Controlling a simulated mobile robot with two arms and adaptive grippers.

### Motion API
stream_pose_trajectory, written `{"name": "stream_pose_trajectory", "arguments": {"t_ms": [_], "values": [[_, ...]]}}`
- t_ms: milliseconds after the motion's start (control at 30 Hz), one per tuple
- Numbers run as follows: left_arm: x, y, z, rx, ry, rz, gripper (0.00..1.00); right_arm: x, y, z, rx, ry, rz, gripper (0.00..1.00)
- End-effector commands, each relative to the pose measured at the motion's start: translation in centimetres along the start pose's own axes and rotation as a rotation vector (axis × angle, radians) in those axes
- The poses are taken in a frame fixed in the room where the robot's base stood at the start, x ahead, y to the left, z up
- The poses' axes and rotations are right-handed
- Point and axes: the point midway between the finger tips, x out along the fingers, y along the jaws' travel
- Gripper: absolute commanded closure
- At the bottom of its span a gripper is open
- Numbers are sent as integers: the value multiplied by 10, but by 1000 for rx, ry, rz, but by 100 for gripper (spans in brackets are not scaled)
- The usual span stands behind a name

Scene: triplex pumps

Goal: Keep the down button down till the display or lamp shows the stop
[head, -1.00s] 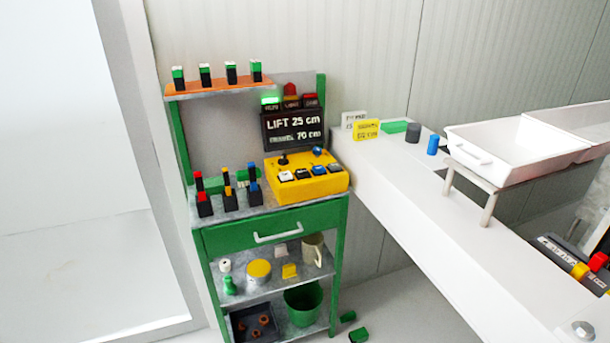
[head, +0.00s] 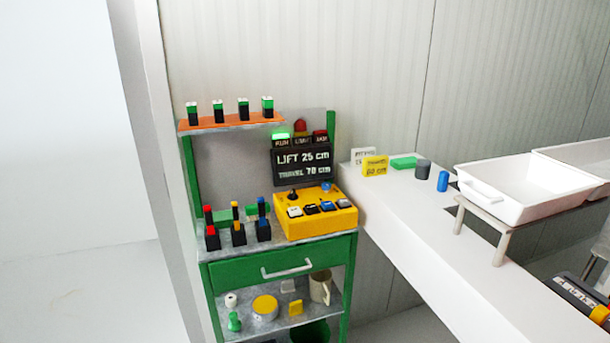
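The yellow control box (head: 318,220) stands on the right of the green cart's top. It carries several square buttons in white, black and blue (head: 326,207), a black joystick and a blue knob; which button is down I cannot tell. Behind it the dark display (head: 303,163) reads "LIFT 25 cm" and "TRAVEL 70 cm". Above the display, the green lamp (head: 281,135) is lit; a middle lamp and a red lamp (head: 320,135) look unlit. Neither gripper is in view, and nothing touches the box.
The green cart (head: 236,280) has a drawer and lower shelves with small items. Black-and-coloured blocks (head: 238,234) stand left of the box. A white bench (head: 440,240) runs to the right with a yellow sign (head: 374,166) and a white tray (head: 510,192).

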Motion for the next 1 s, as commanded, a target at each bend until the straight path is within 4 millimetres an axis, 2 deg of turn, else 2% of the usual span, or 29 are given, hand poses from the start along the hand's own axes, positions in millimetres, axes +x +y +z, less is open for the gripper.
{"name": "stream_pose_trajectory", "arguments": {"t_ms": [33,433,1000], "values": [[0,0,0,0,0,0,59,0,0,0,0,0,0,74],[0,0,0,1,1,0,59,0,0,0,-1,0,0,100],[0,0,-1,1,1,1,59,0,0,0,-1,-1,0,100]]}}
